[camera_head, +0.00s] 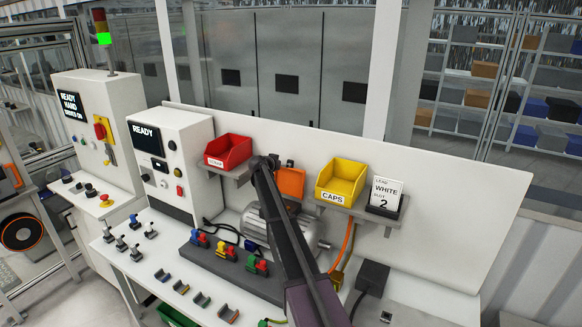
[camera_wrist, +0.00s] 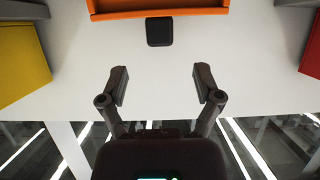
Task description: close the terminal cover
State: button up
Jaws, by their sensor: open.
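The orange cover (camera_head: 290,182) stands raised above the grey ribbed motor (camera_head: 318,232), between the red and yellow bins. I take it to be the terminal cover. In the wrist view its orange edge (camera_wrist: 160,12) crosses the top, with a black block (camera_wrist: 160,31) against it. My gripper (camera_wrist: 161,82) is open and empty, its two fingers spread apart short of the black block. In the head view my gripper (camera_head: 283,163) is small and dark beside the cover's upper left. My arm hides part of the motor and its terminal area.
A red bin (camera_head: 228,152) and a yellow bin (camera_head: 341,182) sit on shelves either side. A card holder (camera_head: 385,197) stands right of the yellow bin. Coloured connectors (camera_head: 227,254) sit on a dark block in front. The white back panel (camera_head: 450,205) stands behind.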

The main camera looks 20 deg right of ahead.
jog(key=b, duration=0.3)
send_over(289, 178)
jog(key=f, duration=0.2)
jog(key=d+f, duration=0.1)
jog(key=shift+w+f, duration=0.1)
jog(key=shift+w, duration=0.15)
grip_shut()
jog(key=shift+d, duration=0.15)
jog(key=shift+a, duration=0.25)
